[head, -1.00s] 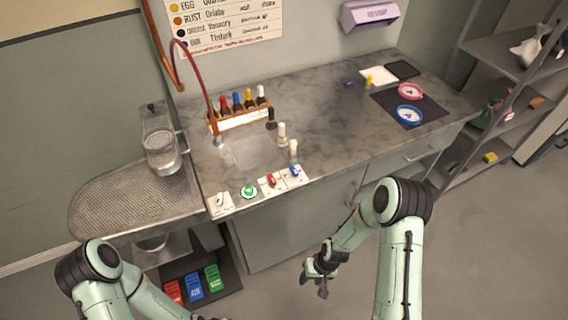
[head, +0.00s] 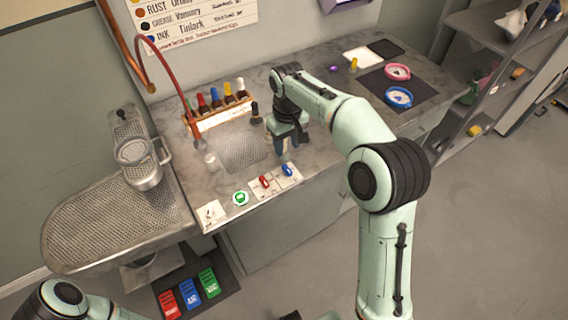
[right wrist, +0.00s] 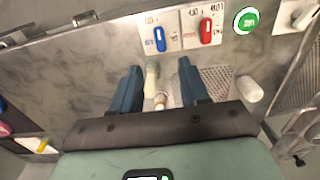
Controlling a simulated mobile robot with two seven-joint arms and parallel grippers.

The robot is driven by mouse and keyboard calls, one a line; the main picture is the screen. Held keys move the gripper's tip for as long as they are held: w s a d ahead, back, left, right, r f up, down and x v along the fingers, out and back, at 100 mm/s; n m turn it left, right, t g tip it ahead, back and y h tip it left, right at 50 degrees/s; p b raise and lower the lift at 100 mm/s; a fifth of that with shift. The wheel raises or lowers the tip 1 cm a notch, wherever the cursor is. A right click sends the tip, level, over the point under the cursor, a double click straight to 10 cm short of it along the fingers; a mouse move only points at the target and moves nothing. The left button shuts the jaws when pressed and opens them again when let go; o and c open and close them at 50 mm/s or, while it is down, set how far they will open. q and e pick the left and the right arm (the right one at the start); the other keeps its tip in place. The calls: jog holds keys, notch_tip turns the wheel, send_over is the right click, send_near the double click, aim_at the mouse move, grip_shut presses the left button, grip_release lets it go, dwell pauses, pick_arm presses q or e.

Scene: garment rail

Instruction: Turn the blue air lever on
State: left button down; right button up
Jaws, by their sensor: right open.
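The blue lever (head: 288,169) stands on a white plate at the front edge of the counter, just right of the red lever (head: 264,182). In the right wrist view the blue lever (right wrist: 159,39) is upright in the picture, beyond my fingertips. My right gripper (head: 288,147) is over the counter, a little behind the blue lever and apart from it. Its two blue fingers (right wrist: 158,80) are open, with pale-topped bottles (right wrist: 151,77) showing in the gap. I cannot tell whether these are between the fingers or below. My left gripper is not in view.
A green round button (head: 240,198) and a white switch plate (head: 210,214) lie left of the levers. A rack of bottles (head: 220,113) and a mesh plate (head: 243,152) are behind. Red, blue and green pedals (head: 190,290) are on the floor. The right counter holds two coloured dishes (head: 398,97).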

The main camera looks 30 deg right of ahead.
aim_at(286, 167)
jog(key=f, duration=0.7)
jog(key=f+b, duration=0.1)
jog(key=f, duration=0.2)
jog(key=shift+w+f, duration=0.15)
jog(key=shift+w, duration=0.1)
grip_shut()
